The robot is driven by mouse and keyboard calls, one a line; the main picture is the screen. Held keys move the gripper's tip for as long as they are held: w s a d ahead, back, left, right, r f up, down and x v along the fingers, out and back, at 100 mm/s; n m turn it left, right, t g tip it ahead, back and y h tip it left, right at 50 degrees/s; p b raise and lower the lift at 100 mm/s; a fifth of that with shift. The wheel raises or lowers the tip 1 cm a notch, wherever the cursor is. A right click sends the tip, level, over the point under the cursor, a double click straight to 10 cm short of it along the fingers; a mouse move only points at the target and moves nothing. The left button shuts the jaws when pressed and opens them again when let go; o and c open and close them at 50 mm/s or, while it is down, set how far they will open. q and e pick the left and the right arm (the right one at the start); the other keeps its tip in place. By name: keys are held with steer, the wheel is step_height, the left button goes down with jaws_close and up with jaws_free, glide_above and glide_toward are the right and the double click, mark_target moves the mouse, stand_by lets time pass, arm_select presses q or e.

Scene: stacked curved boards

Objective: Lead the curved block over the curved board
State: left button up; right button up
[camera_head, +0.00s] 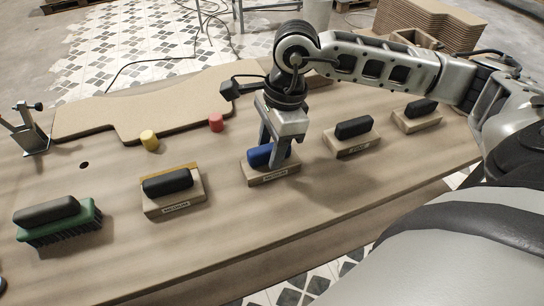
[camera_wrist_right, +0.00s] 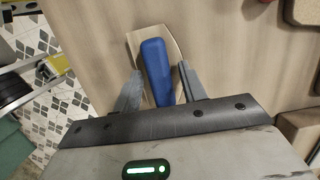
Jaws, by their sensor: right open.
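The curved board (camera_head: 150,98), flat brown with a wavy front edge, lies at the back left of the wooden table. Several blocks stand in a row in front of it. One block with a blue grip (camera_head: 260,155) on a labelled wooden base is below my right gripper (camera_head: 273,148). In the right wrist view the blue block (camera_wrist_right: 157,72) lies between the two open fingers (camera_wrist_right: 160,85), one on each side. I cannot tell whether the fingers touch it. The right gripper hides part of the block in the head view. My left gripper is not in view.
Black-gripped blocks stand left (camera_head: 168,182) and right (camera_head: 353,128); another is far right (camera_head: 420,108). A green brush (camera_head: 60,222) is at the left. Yellow (camera_head: 149,141) and red (camera_head: 216,122) pegs stand by the board. A metal clamp (camera_head: 30,135) is at the left edge.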

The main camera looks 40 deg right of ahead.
mark_target(265, 147)
jaws_close()
steer(key=shift+r, duration=0.2)
steer(key=shift+r+p, duration=1.45)
steer(key=shift+r, duration=0.9)
